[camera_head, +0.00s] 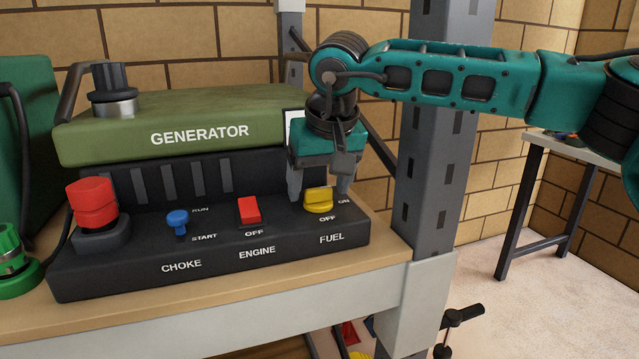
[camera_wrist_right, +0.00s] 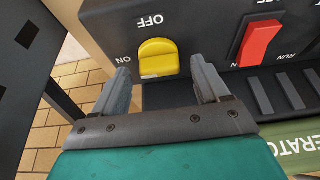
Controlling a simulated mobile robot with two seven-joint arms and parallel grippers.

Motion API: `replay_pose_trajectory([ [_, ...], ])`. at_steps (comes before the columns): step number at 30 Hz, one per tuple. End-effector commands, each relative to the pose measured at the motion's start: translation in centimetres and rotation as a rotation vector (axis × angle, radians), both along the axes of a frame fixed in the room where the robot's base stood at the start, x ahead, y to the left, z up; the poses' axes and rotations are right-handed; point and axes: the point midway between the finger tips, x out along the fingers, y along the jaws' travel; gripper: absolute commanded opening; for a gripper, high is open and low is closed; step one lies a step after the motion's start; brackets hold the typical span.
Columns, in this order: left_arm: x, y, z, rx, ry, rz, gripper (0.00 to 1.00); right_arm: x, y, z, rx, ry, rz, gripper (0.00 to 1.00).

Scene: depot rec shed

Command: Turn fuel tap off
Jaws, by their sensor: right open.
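The yellow fuel tap (camera_head: 319,199) sits at the right end of the generator's black control panel (camera_head: 200,272), with OFF below it and ON to its right. The tap also shows in the right wrist view (camera_wrist_right: 157,55), where OFF is above it and ON to its left. I cannot tell clearly which mark it points to. My right gripper (camera_head: 320,188) is open and points down over the tap. In the right wrist view its fingers (camera_wrist_right: 158,70) are either side of the tap's near edge, with gaps visible. My left gripper is out of view.
Left of the tap are a red engine switch (camera_head: 249,210), a blue choke lever (camera_head: 177,219) and a red knob (camera_head: 92,203). The green generator top (camera_head: 190,120) rises behind. A grey metal post (camera_head: 430,150) stands close right of the panel.

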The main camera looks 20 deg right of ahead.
Motion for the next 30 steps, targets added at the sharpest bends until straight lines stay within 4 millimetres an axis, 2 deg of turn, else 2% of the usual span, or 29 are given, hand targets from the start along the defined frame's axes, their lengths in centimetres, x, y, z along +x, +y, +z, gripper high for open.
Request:
replay_pose_trajectory([
  [8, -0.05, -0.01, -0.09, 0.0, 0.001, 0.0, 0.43, 0.07, 0.01, -0.11, 0.001, 0.0, 0.0, 0.74],
  [25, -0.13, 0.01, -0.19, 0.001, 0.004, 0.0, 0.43, 0.05, 0.0, -0.08, 0.001, 0.0, -0.001, 0.2],
  [30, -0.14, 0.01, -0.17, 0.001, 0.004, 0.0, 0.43, 0.05, 0.01, -0.07, 0.001, 0.0, -0.007, 0.18],
])
